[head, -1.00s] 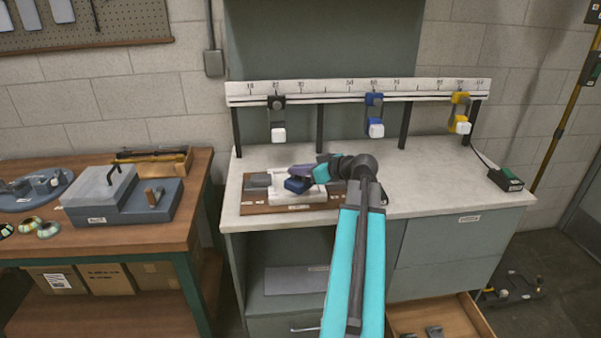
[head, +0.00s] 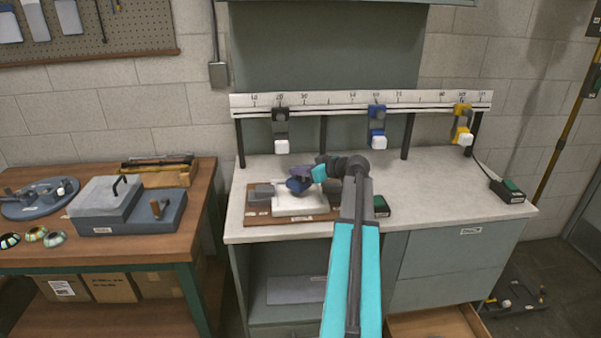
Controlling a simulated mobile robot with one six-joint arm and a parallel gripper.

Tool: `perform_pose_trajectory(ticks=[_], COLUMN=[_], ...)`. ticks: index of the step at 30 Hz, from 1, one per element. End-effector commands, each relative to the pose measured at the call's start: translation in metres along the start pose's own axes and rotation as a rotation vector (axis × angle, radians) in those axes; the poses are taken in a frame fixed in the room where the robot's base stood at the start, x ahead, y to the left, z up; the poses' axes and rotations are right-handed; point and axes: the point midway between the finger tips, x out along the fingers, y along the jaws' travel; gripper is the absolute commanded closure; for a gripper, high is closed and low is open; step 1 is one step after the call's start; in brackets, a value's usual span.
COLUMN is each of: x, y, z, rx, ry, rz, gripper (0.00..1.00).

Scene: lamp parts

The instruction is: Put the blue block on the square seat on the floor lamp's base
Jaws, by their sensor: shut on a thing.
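My gripper (head: 305,173) is over the white worktop, shut on the blue block (head: 297,186). The block is small and dark blue and appears held just above a white tray (head: 315,204) on a brown board. The gripper's purple and cyan parts hide some of it. A dark base plate (head: 514,306) with small parts on it lies on the floor at the far right. It may be the floor lamp's base, but I cannot tell, and no square seat can be made out on it.
A ruled rail (head: 360,101) with black, blue and yellow hanging clamps stands behind the worktop (head: 430,190). Dark green-topped boxes (head: 381,206) (head: 508,191) sit on it. An open drawer (head: 440,325) juts out below. A wooden bench (head: 150,245) stands left.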

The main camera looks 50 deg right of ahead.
Motion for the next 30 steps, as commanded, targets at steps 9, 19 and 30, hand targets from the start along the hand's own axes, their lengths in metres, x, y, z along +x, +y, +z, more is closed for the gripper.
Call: perform_pose_trajectory(ticks=[9,19,30], x=[0.002,0.004,0.014], y=[0.003,0.002,0.002], z=[-0.003,0.002,0.025], rx=[0.0,0.002,0.001], ry=[0.005,0.005,0.004], rz=[0.001,0.001,0.001], gripper=[1.0,1.0,1.0])
